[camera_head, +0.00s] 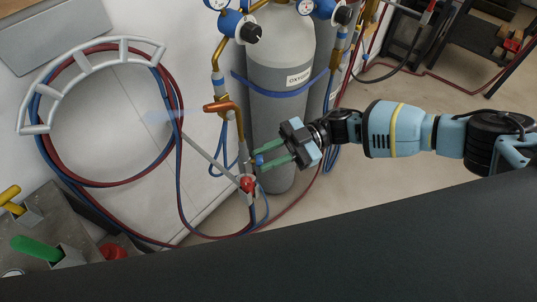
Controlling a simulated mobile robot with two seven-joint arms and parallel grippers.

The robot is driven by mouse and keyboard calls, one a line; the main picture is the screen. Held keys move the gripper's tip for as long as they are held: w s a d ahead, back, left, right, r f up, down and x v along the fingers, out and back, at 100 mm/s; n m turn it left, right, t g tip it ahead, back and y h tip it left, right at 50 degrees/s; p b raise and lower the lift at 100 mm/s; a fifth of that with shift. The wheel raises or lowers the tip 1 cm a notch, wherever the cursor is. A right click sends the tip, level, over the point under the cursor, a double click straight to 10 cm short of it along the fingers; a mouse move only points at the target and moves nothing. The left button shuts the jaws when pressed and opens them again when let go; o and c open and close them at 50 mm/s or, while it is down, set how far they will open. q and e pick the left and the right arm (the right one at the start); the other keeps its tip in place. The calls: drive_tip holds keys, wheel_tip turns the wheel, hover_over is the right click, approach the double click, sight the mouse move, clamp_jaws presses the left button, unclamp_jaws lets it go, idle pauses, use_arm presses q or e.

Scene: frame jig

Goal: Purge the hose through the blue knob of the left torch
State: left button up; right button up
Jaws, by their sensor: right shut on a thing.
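The torch (212,155) is a thin grey tube that slants up to the left from its valve end, in front of the wall. A red knob (248,184) sits at its lower end, with a red and a blue hose below. The small blue knob (259,160) is just above and right of the red one. My right gripper (262,157) reaches in from the right, with its green fingers shut on the blue knob. The fingers hide part of the knob. My left gripper is not in view.
A grey oxygen cylinder (280,80) with a blue strap stands behind the gripper. Blue gauges and copper pipes (222,107) are above. Red and blue hoses hang coiled on a wall rack (84,62). A dark surface (330,255) crosses the front.

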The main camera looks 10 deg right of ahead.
drive_tip(key=n+t+h+p, duration=0.1)
drive_tip(key=n, duration=0.2)
drive_tip(key=shift+r, duration=0.15)
drive_tip(key=o, duration=0.9)
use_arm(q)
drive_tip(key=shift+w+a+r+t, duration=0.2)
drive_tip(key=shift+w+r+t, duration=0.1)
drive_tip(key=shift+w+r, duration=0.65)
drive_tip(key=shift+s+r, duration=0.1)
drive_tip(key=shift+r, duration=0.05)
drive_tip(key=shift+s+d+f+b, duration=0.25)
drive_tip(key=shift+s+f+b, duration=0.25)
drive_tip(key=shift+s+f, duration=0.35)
use_arm(e)
drive_tip(key=v, duration=0.7)
drive_tip(key=shift+w+d+r, duration=0.15)
drive_tip(key=shift+d, duration=0.2)
